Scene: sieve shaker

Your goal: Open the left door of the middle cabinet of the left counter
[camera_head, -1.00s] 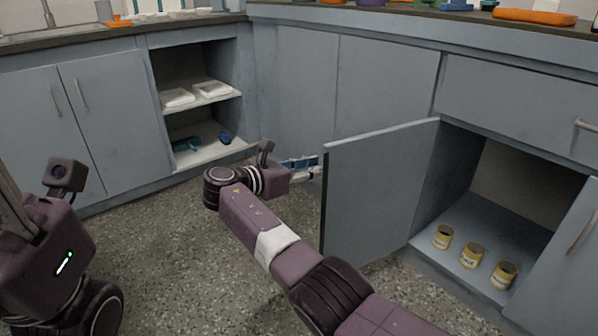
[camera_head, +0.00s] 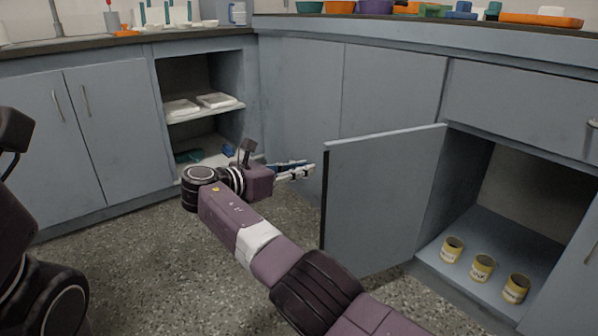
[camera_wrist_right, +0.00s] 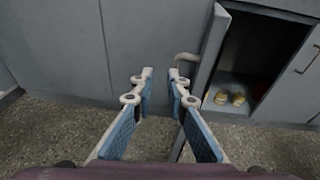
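A grey cabinet door (camera_head: 385,205) stands swung open in the middle of the head view, left of an open compartment with three yellow cans (camera_head: 482,268). The door and its curved handle (camera_wrist_right: 184,58) show in the right wrist view, the handle just beyond the right-hand fingertip. My right gripper (camera_head: 312,170) is beside the door's free edge. In the right wrist view its blue-padded fingers (camera_wrist_right: 160,76) are apart with nothing between them. I cannot tell whether a finger touches the handle. Parts of my left arm show at the left edge; its gripper is out of view.
A closed two-door cabinet (camera_head: 85,135) stands at the left, beside open shelves (camera_head: 205,113) with white trays. Coloured bowls (camera_head: 375,7) and an orange tray (camera_head: 540,20) sit on the counter. Speckled floor (camera_head: 140,270) lies clear below.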

